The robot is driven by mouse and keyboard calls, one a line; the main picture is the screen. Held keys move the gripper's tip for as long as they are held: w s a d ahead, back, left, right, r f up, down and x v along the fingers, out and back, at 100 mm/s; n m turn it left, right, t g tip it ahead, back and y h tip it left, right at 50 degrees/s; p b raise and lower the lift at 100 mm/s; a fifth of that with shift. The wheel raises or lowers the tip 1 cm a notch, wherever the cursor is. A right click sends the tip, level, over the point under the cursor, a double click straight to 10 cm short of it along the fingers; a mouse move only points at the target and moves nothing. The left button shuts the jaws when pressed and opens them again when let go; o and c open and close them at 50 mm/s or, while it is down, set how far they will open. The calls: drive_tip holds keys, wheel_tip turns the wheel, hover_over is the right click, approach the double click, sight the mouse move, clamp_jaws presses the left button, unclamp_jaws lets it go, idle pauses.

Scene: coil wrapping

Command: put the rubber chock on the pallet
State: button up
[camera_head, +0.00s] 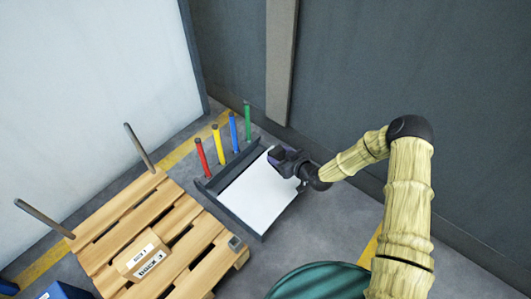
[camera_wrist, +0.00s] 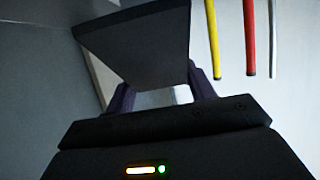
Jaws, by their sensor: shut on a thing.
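My gripper (camera_head: 286,158) is shut on the rubber chock (camera_head: 277,153), a dark block, and holds it over the far right part of a white-topped tray. In the wrist view the chock (camera_wrist: 140,45) is a black wedge-like shape between the two purple-dark fingers of my gripper (camera_wrist: 160,92). The fingers hide part of it. The wooden pallet (camera_head: 98,250) lies at the lower left of the head view, well left of my gripper and apart from the chock.
Red, yellow, blue and green posts (camera_head: 218,144) stand behind the tray (camera_head: 250,226). A green round thing (camera_head: 318,283) is at the bottom.

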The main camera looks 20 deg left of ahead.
drive_tip(key=d+r+m+t+h+p, duration=0.2)
drive_tip(key=d+r+m+h+p, duration=0.1)
drive_tip(key=d, duration=0.7)
drive_tip(key=d+r+m+t+h+p, duration=0.2)
drive_tip(key=d+r+m+h+p, duration=0.2)
drive_tip(key=d+r, duration=0.3)
drive_tip(key=d+r+m+t+h+p, duration=0.2)
drive_tip(key=d+r+m+h+p, duration=0.2)
drive_tip(key=d, duration=0.8)
wheel_tip(320, 180, up, 2)
drive_tip(key=shift+w+d+r+p, duration=0.1)
drive_tip(key=shift+w+d+p, duration=0.2)
drive_tip(key=shift+w+p, duration=0.15)
